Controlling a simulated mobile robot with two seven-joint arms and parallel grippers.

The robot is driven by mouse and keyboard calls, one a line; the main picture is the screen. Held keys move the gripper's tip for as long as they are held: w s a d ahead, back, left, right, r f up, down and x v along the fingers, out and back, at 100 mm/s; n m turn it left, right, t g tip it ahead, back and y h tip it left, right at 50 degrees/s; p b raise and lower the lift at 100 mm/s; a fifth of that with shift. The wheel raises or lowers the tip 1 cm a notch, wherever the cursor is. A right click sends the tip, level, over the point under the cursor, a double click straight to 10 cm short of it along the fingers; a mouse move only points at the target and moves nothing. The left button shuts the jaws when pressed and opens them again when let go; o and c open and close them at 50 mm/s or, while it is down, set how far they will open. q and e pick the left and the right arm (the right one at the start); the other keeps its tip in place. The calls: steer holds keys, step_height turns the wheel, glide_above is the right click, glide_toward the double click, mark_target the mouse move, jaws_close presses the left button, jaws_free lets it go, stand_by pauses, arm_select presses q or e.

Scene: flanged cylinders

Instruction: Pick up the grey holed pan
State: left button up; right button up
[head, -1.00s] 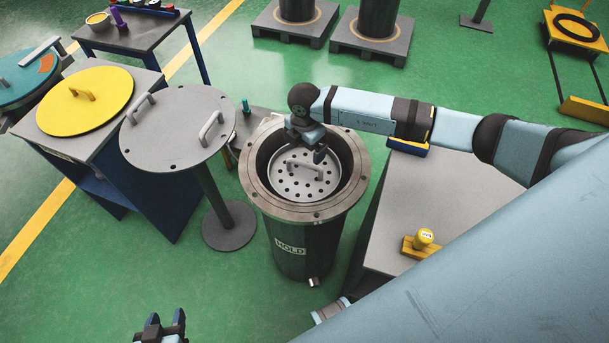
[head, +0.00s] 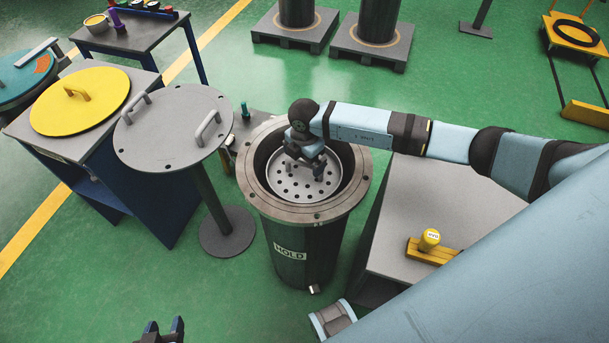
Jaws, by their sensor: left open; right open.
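The grey holed pan (head: 300,190) sits inside the open flanged cylinder (head: 285,235), which has a HOLD label on its front. The pan's upright handle (head: 290,168) is largely hidden by my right gripper. My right gripper (head: 304,172) reaches down into the cylinder's mouth, its open fingers at the handle. I cannot tell whether the handle is between the fingers. My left gripper (head: 164,331) is open and empty at the bottom edge, left of the cylinder and away from it.
A grey lid with two handles (head: 165,135) rests on a round stand left of the cylinder. A yellow lid (head: 85,100) lies on a bench further left. A grey table (head: 400,235) with a yellow stamp-like object (head: 429,239) stands right of the cylinder.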

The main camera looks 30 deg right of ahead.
mark_target(304, 162)
steer(key=shift+s+f, duration=0.25)
steer(key=shift+f, duration=0.2)
steer(key=shift+c, duration=0.4)
steer(key=c, duration=0.7)
steer(key=shift+r+p, duration=0.4)
steer(key=shift+p, duration=0.05)
steer(key=shift+w+r+p, duration=0.1)
steer(key=shift+r+p, duration=0.35)
steer(key=shift+r, duration=0.1)
jaws_close()
steer(key=shift+w+r+p, duration=0.15)
steer(key=shift+r+p, duration=0.6)
steer(key=shift+r, duration=0.35)
